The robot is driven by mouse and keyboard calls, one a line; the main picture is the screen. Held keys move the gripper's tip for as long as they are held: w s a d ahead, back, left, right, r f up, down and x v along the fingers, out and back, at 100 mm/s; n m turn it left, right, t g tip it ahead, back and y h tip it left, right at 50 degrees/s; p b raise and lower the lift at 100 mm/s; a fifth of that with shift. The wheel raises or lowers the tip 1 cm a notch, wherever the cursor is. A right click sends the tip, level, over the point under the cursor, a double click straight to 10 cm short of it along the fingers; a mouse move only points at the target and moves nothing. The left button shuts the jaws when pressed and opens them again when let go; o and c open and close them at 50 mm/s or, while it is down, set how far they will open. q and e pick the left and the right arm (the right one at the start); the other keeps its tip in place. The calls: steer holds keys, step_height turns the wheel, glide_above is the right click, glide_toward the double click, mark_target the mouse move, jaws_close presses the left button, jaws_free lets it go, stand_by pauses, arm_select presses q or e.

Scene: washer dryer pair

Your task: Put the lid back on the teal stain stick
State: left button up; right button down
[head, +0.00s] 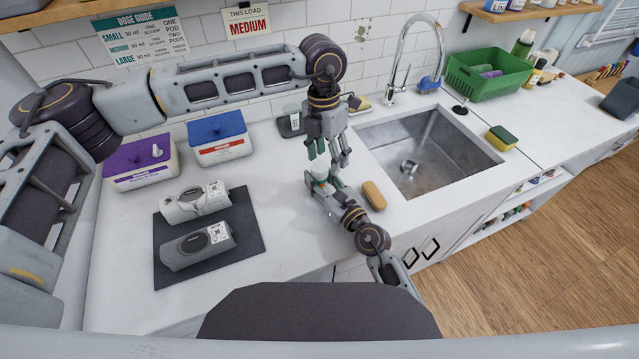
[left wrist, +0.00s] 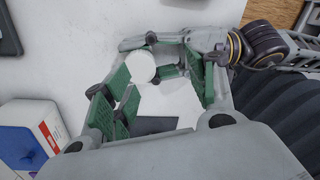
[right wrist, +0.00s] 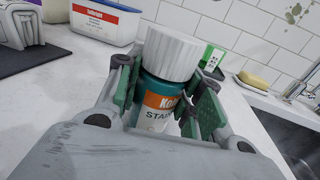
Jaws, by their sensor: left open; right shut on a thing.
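The teal stain stick (right wrist: 155,100) stands upright between the fingers of my right gripper (right wrist: 163,92), which is shut on it. Its white ribbed lid (right wrist: 173,54) sits on top, roughly in line with it. I cannot tell if it is fully seated. In the left wrist view the lid shows from above as a white disc (left wrist: 140,66). My left gripper (head: 329,160) is open, pointing down just above the stick in the head view. Its fingers (left wrist: 165,85) hold nothing in the left wrist view. In the head view my grippers mostly hide the stick.
A tan sponge (head: 374,195) lies right of my right gripper, with the sink (head: 430,150) beyond. Purple-lidded (head: 140,165) and blue-lidded (head: 218,137) tubs stand at the left. Two grey devices lie on a dark mat (head: 250,245). The counter between mat and grippers is clear.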

mark_target(319, 167)
arm_select(q)
steer(key=n, duration=0.1)
steer(key=r+n, duration=0.1)
steer(key=shift+w+r+n, duration=0.2)
steer(key=shift+w+n, duration=0.2)
steer(key=shift+w+a+r+n+t, duration=0.15)
steer(key=shift+r+n, duration=0.05)
steer(key=shift+n, duration=0.4)
steer(key=shift+w+a+r+n+t, duration=0.1)
steer(key=shift+r+n+t, duration=0.1)
steer(key=shift+n, duration=0.4)
steer(key=n, duration=0.3)
steer(key=shift+w+a+r+n+y, duration=0.1)
steer(key=shift+w+a+n+y, duration=0.1)
steer(key=shift+a+n+y, duration=0.15)
steer(key=shift+a+n, duration=0.2)
steer(key=shift+n, duration=0.95)
steer(key=shift+a+n, duration=0.15)
steer(key=shift+n, duration=0.95)
steer(key=shift+f, duration=0.2)
steer(key=shift+f, duration=3.8)
steer(key=shift+c, duration=0.5)
